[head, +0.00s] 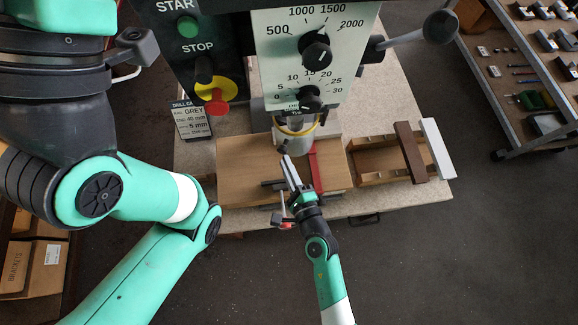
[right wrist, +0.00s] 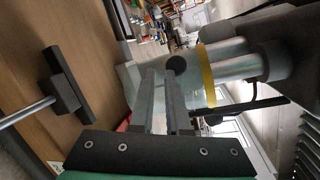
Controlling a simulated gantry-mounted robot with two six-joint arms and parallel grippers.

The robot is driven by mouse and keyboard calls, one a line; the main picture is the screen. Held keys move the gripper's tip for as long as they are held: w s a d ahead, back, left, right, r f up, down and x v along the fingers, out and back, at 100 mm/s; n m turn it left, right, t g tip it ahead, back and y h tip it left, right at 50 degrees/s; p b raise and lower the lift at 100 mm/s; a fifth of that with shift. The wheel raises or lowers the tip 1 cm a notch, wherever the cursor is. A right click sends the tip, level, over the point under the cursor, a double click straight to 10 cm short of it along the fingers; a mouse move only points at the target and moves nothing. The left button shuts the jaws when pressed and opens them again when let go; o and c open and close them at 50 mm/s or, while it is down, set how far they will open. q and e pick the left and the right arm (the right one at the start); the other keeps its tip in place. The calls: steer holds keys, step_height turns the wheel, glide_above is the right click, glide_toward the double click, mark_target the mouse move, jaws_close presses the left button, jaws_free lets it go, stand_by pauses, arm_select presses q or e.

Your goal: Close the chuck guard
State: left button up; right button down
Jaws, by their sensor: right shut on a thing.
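The chuck guard (head: 296,131) is a clear cover with a yellow band, below the drill press head. In the right wrist view, its yellow band (right wrist: 207,76) circles beside the metal chuck parts, and a round black knob (right wrist: 178,64) shows at the fingertips. My right gripper (head: 287,160) reaches up from below to the front of the guard. Its two fingers (right wrist: 162,78) are nearly closed and shut on the knob; the exact contact is partly hidden. My left arm fills the left side, and its gripper is outside the picture.
A wooden board (head: 240,165) with a red strip (head: 315,165) lies under the chuck. A dark clamp bar (right wrist: 67,80) is near my right gripper. Right of it stand a wooden box (head: 376,160), a brown profile (head: 409,152) and a white profile (head: 437,148). A lever knob (head: 440,27) juts out at upper right.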

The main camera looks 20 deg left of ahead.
arm_select(q)
step_height(320, 180, up, 6)
steer(key=d+p, duration=0.1)
steer(key=p, duration=0.5)
steer(key=shift+h, duration=0.3)
arm_select(e)
steer(key=s+a, duration=0.1)
steer(key=s, duration=0.8)
steer(key=shift+s+a+f, duration=0.15)
steer(key=shift+a, duration=0.25)
arm_select(q)
steer(key=shift+s+d+r, duration=0.1)
steer(key=shift+d, duration=0.05)
